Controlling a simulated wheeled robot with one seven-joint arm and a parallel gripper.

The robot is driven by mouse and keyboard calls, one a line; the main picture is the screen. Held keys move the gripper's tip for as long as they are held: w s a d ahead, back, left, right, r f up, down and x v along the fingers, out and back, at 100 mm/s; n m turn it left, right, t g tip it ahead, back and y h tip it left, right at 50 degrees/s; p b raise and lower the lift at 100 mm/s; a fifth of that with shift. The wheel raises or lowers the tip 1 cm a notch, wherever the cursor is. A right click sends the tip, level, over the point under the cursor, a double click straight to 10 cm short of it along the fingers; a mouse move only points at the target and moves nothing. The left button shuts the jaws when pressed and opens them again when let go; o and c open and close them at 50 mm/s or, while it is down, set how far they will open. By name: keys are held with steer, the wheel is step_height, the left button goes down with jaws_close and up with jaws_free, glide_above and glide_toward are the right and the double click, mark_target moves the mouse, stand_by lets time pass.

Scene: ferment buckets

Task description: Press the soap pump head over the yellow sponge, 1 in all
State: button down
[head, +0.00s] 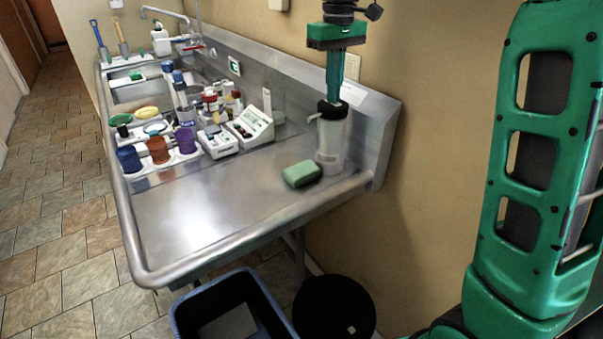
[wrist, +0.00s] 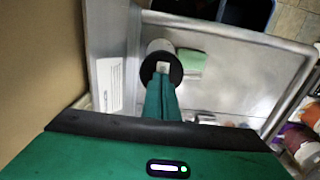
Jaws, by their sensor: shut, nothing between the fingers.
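A grey-white cylindrical soap dispenser (head: 331,143) with a black top (head: 331,108) stands upright on the steel counter near its right end. A small pale spout (head: 314,117) sticks out to the left. A green sponge (head: 302,174) lies on the counter just left of its base; I see no yellow on it. In the wrist view the sponge (wrist: 191,63) lies right of the dispenser's black collar (wrist: 162,63). My gripper (head: 333,98) points straight down, shut and empty, with its fingertips at the pump top. Whether they touch it I cannot tell; the fingers hide part of the head.
Left of the dispenser stand a white instrument (head: 250,126) and a white rack (head: 185,160) with coloured cups. A yellow dish (head: 146,112) lies farther back. A steel backsplash (head: 376,130) rises close behind the dispenser. The counter's front is clear. A blue bin (head: 190,309) stands below.

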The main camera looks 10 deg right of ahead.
steer(key=shift+f, duration=0.2)
steer(key=shift+r, duration=1.2)
step_height(320, 180, up, 6)
stand_by(0.8)
